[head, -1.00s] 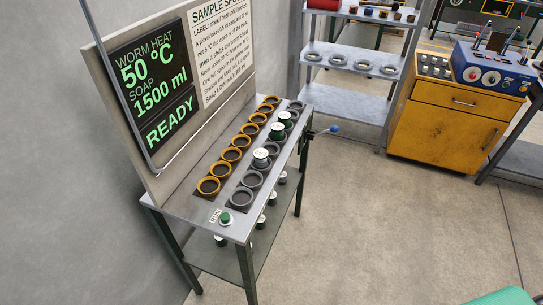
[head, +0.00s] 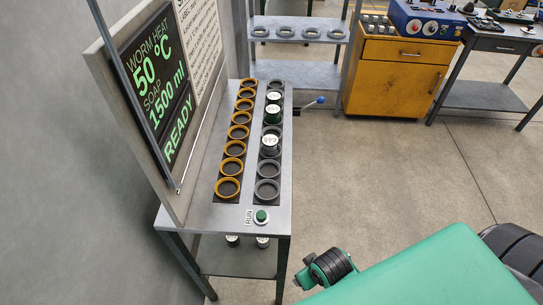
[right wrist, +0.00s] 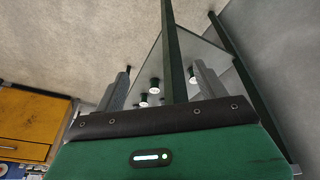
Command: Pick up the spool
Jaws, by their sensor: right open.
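Several white-topped spools are in view; I cannot tell which one the task means. In the head view, a spool with a white labelled top (head: 270,143) sits in the grey ring row of the bench (head: 205,216). Two green-sided spools (head: 273,113) sit farther back in that row. More spools (head: 262,242) stand on the bench's lower shelf, partly hidden by the top. In the right wrist view, my right gripper (right wrist: 164,66) is open and empty. Spools (right wrist: 154,86) show beyond its fingers, apart from them. My left gripper is out of view.
A dark green bench leg (right wrist: 174,50) crosses between the fingers in the right wrist view. A green RUN button (head: 261,216) is at the bench's near end. A yellow cabinet (head: 396,85) and grey shelf rack (head: 300,72) stand behind. Floor right of the bench is clear.

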